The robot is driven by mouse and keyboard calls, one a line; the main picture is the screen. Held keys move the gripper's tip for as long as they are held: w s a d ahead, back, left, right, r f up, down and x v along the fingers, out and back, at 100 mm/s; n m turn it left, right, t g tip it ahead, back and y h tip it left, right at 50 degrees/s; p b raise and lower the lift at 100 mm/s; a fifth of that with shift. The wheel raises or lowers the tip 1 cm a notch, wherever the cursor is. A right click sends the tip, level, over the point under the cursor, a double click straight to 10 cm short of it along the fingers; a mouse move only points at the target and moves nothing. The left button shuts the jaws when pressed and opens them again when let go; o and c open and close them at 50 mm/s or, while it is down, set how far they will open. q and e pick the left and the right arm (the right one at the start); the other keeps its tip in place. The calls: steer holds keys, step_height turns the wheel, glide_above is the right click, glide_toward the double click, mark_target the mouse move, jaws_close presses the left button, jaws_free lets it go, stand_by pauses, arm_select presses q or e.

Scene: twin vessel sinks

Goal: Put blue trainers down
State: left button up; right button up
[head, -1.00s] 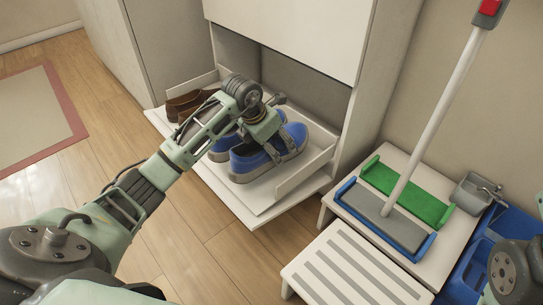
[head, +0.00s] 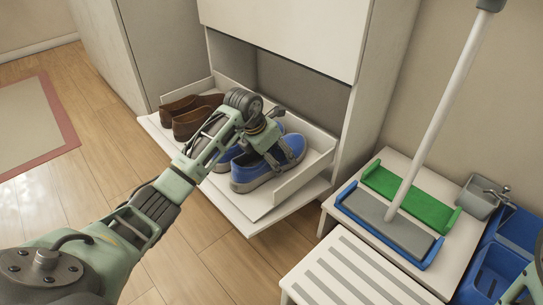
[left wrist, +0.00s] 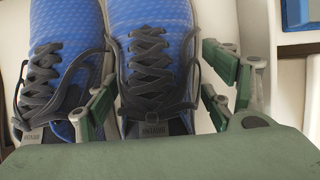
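Two blue trainers with grey laces sit side by side on the pulled-out shoe tray (head: 240,212). The nearer trainer (head: 248,174) is at the right, and the other trainer (head: 222,163) is partly hidden behind my arm. My left gripper (head: 280,158) is over the nearer trainer, with its fingers pointing down on either side. In the left wrist view the fingers straddle the right-hand trainer (left wrist: 150,20), one between the two shoes and one on the outer side. A small gap shows on the outer side. The left-hand trainer (left wrist: 62,20) lies alongside.
Brown shoes (head: 190,117) stand on the left of the tray. The cabinet (head: 285,30) rises behind it. The floor in front is clear.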

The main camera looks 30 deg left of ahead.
arm_select(q)
steer(key=o, duration=0.4)
